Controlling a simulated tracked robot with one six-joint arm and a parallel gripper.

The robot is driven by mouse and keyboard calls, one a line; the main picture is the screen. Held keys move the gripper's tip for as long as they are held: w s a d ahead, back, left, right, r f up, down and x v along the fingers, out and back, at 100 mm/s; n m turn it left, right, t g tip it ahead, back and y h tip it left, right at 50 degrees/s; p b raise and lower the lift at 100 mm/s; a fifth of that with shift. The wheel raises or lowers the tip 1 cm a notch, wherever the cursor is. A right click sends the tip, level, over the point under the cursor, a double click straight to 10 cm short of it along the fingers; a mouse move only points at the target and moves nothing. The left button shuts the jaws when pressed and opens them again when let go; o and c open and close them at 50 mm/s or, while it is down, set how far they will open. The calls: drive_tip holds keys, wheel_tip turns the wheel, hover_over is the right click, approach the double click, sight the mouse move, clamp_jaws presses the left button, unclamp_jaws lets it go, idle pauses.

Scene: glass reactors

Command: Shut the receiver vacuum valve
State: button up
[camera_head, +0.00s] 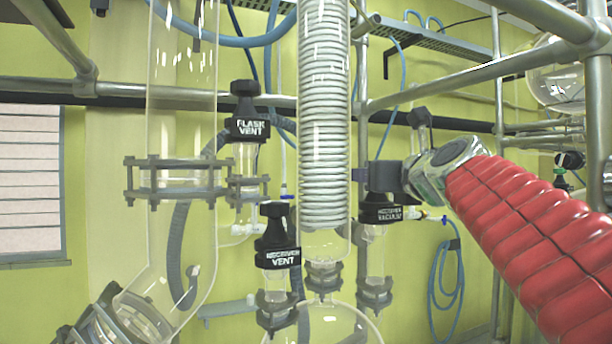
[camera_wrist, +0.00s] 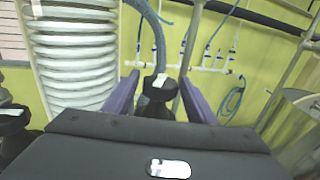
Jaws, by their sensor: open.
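The receiver vacuum valve (camera_head: 381,212) has a black labelled cap on a clear glass stem, right of the coiled condenser in the head view. My gripper (camera_head: 362,176) is at the top of this valve and hides its upper knob there. In the wrist view, a black valve cap (camera_wrist: 158,86) with a pale mark stands between the two purple fingers of my gripper (camera_wrist: 159,78). The fingers are open, one on each side, with visible gaps to the cap. The lower part of the cap is hidden by the gripper body.
The glass condenser (camera_head: 325,120) stands close to the left of my gripper. The receiver vent valve (camera_head: 277,238) and flask vent valve (camera_head: 246,128) are further left. Metal frame pipes (camera_head: 480,80) run above my red-sleeved arm. A blue hose coil (camera_head: 446,280) hangs behind.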

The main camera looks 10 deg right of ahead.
drive_tip(key=shift+d+n+y, duration=0.1)
drive_tip(key=shift+n+y, duration=0.2)
drive_tip(key=shift+y, duration=0.2)
drive_tip(key=shift+n+y, duration=0.3)
drive_tip(key=shift+y, duration=0.1)
drive_tip(key=shift+n+y, duration=0.4)
drive_tip(key=shift+y, duration=0.4)
drive_tip(key=shift+n+g+y, duration=0.6)
drive_tip(key=shift+n+y, duration=0.5)
drive_tip(key=shift+y, duration=0.45)
drive_tip(key=shift+n+g+y, duration=0.6)
drive_tip(key=shift+n+y, duration=0.5)
drive_tip(key=shift+y, duration=0.45)
drive_tip(key=shift+n+g+y, duration=0.7)
drive_tip(key=shift+n+y, duration=0.1)
drive_tip(key=shift+y, duration=0.2)
drive_tip(key=shift+c, duration=0.7)
drive_tip(key=c, duration=0.7)
